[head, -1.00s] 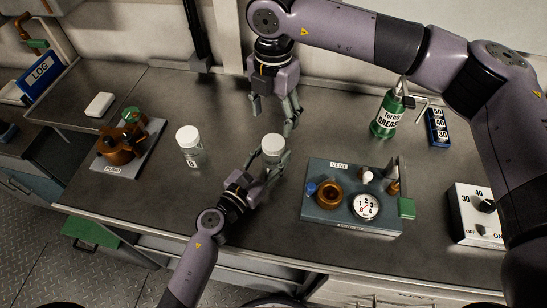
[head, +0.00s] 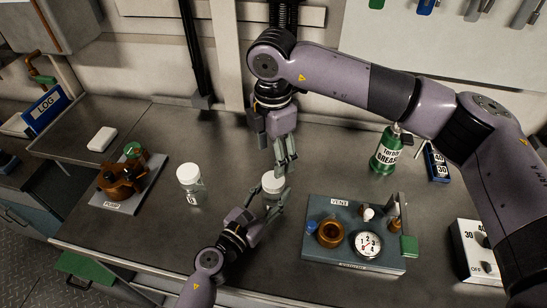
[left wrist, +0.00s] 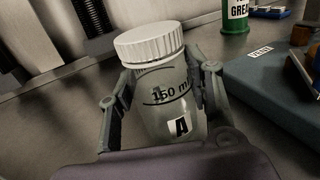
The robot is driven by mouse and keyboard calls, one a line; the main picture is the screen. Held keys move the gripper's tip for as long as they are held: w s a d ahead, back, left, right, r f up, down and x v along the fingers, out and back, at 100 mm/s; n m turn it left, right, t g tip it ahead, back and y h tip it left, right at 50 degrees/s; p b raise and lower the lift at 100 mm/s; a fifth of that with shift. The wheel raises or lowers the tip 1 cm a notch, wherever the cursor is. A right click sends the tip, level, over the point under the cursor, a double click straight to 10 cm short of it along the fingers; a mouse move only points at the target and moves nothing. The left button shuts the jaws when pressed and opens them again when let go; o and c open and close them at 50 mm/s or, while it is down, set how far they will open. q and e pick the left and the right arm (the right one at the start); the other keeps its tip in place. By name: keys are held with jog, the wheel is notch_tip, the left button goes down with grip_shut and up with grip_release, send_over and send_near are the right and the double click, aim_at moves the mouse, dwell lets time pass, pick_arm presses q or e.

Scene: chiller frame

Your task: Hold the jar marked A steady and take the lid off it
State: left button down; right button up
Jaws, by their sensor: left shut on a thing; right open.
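The jar marked A (left wrist: 170,100) is clear, with a 150 ml mark and a ribbed white lid (left wrist: 149,44) on its top. It stands on the grey bench, and its lid shows in the head view (head: 273,180). My left gripper (head: 267,198) is shut around the jar's body, one finger on each side, below the lid. My right gripper (head: 285,167) points down with its fingers apart, just behind and above the lid. It is empty, and I cannot tell whether a fingertip touches the lid.
A second white-lidded jar (head: 190,178) stands to the left. A pump unit (head: 125,185) is farther left. The vent panel (head: 325,258) with a gauge lies close on the right. A green grease can (head: 387,152) stands behind it. Bench between the two jars is clear.

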aim_at(274, 179)
jog(key=m, duration=0.3)
jog(key=shift+m, duration=0.3)
jog(key=shift+f+m, duration=0.35)
jog(key=shift+m, duration=0.05)
notch_tip(274, 179, down, 7)
jog(key=shift+f, duration=0.2)
jog(key=shift+c, duration=0.2)
